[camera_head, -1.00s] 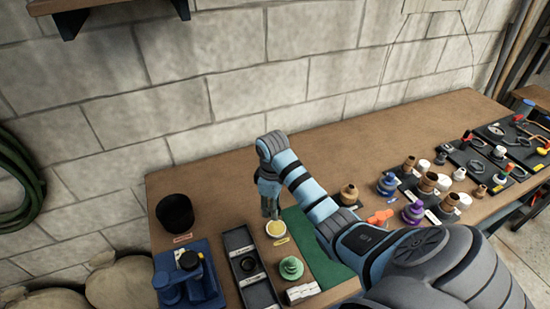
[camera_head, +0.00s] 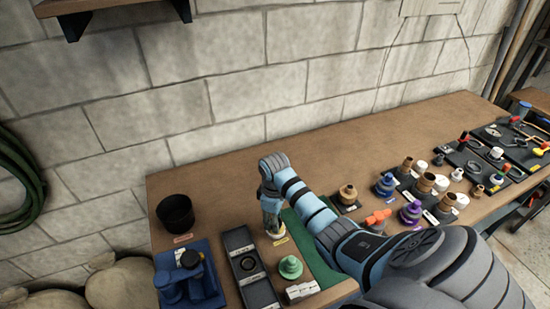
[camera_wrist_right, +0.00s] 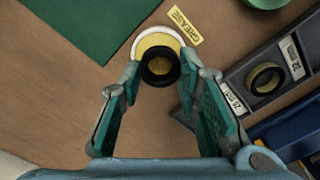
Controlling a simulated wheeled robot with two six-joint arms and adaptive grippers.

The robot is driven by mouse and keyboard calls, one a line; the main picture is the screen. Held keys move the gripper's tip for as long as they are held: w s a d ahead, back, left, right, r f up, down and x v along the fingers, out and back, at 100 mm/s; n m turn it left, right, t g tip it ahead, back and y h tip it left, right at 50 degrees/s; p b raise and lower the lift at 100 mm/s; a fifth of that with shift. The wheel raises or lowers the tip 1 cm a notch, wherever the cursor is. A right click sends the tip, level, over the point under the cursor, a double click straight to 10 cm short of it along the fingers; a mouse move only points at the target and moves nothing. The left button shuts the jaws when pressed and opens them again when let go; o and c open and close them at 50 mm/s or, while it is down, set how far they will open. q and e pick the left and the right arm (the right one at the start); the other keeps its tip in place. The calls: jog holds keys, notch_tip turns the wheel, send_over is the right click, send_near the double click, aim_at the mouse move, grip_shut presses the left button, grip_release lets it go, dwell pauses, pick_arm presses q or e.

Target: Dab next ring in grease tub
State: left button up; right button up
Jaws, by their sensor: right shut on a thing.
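My right gripper (camera_wrist_right: 158,78) is shut on a black ring (camera_wrist_right: 147,78), which sits between its fingertips in the right wrist view. The grease tub (camera_wrist_right: 141,44), a white-rimmed round tub with yellow grease, lies directly behind the ring, and yellow shows through the ring's hole. I cannot tell whether the ring touches the grease. In the head view the right gripper (camera_head: 272,226) points down at the tub (camera_head: 276,241) and hides most of it and the ring. My left gripper is not in view.
A dark tray (camera_head: 262,294) with a ring (camera_wrist_right: 265,78) in one compartment stands beside the tub. Around are a green stepped piece (camera_head: 290,267), a black cup (camera_head: 175,213), a blue fixture (camera_head: 203,272) and a green mat (camera_head: 300,232).

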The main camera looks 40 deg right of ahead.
jog(key=shift+w+d+f, duration=0.1)
jog(key=shift+f, duration=0.3)
dwell(1.4)
jog(key=shift+r, duration=3.5)
